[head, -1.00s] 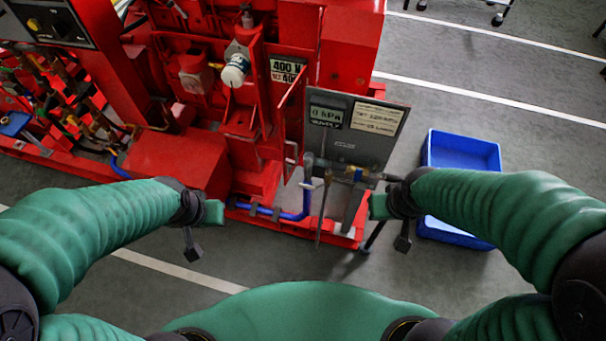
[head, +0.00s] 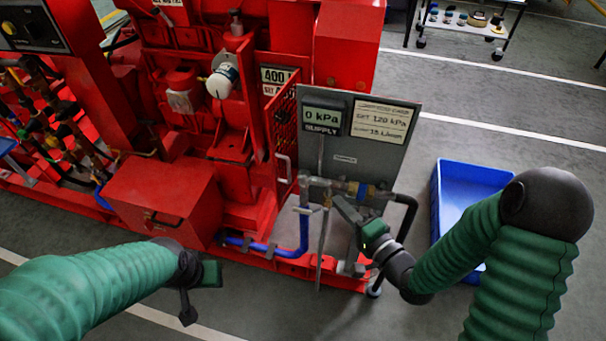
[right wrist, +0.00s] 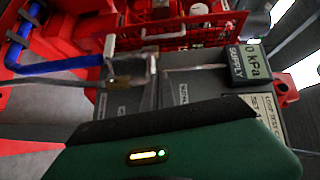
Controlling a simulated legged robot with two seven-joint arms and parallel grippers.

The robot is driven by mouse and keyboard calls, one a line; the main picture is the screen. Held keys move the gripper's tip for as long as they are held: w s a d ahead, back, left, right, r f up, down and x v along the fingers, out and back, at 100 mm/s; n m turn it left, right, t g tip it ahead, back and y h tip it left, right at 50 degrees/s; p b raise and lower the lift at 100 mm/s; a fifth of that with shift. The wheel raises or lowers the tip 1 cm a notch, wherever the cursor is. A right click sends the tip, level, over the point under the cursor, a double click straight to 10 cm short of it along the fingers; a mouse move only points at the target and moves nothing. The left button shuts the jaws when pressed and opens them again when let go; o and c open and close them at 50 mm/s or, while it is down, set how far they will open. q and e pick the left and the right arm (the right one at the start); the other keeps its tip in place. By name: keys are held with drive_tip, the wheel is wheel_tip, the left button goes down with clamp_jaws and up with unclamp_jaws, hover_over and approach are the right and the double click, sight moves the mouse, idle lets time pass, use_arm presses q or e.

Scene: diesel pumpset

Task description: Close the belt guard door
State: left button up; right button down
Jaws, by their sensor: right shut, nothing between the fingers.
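The belt guard door (head: 284,125) is a red mesh panel on the red pumpset. It stands swung out, seen nearly edge-on, just left of the grey gauge panel. Its pale bar handle (head: 285,167) is at the lower edge. The red mesh also shows at the top of the right wrist view (right wrist: 195,30). My right gripper (head: 342,207) is shut and empty, in front of the grey panel's lower part by the pipe fittings, right of and apart from the door handle. My left gripper (head: 209,273) is low at the left, away from the door; its jaws are unclear.
The grey panel (head: 388,160) with a supply gauge stands right of the door. Pipes with a valve (head: 345,187) and a blue hose (head: 304,232) lie before it. A red box (head: 160,195) is at the left. A blue crate (head: 450,190) stands on the floor at the right.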

drive_tip(key=shift+m+t+y, duration=0.4)
drive_tip(key=shift+m+t, duration=0.1)
drive_tip(key=b+x, duration=0.1)
drive_tip(key=x, duration=0.3)
drive_tip(key=s+a+r+b+x, duration=0.1)
drive_tip(key=x, duration=0.3)
drive_tip(key=a+b+x, duration=0.1)
drive_tip(key=x, duration=0.3)
drive_tip(key=shift+s+a+r, duration=0.1)
drive_tip(key=shift+a+r, duration=0.05)
drive_tip(key=shift+a, duration=0.1)
drive_tip(key=shift+a+r, duration=0.1)
drive_tip(key=shift+a, duration=0.4)
